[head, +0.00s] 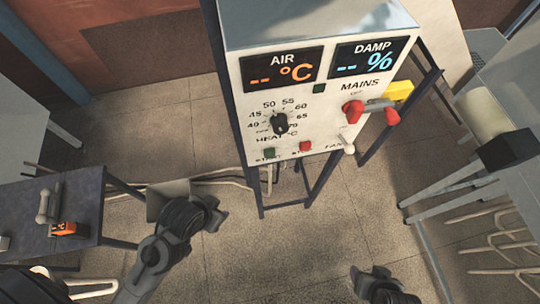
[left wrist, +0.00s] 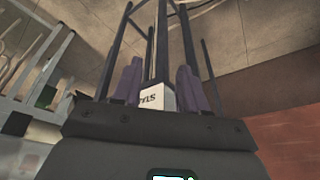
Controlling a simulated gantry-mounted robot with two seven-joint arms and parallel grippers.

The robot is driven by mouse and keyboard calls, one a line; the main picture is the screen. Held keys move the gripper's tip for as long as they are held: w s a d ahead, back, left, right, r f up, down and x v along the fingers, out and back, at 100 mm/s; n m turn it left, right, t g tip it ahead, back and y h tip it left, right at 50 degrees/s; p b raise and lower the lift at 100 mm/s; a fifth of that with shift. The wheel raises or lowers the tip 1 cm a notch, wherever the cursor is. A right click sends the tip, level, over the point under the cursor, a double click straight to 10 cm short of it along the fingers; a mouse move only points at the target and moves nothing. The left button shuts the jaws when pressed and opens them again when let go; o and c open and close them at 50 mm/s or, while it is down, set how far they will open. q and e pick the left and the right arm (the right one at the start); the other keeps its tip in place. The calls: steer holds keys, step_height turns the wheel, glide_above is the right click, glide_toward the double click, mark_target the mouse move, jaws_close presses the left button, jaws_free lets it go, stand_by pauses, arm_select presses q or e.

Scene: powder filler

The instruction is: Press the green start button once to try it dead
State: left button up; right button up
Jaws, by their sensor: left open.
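The green start button (head: 269,154) is at the lower left of the white control panel (head: 300,120) in the head view, above its START label. It looks unlit. My left gripper (head: 214,208) is below and left of the button, apart from it. In the left wrist view its two fingers (left wrist: 158,85) stand apart, with nothing held. A white panel corner (left wrist: 157,101) with part of a label shows beyond them; the button itself is not visible there. My right gripper (head: 385,288) is at the bottom edge of the head view, its jaws unclear.
A red stop button (head: 305,146) sits right of the start button.

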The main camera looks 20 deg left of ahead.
arm_select(q)
steer(key=shift+s+f, duration=0.1)
steer(key=shift+s, duration=0.1)
steer(key=shift+d, duration=0.15)
jaws_close()
stand_by(0.8)
stand_by(0.7)
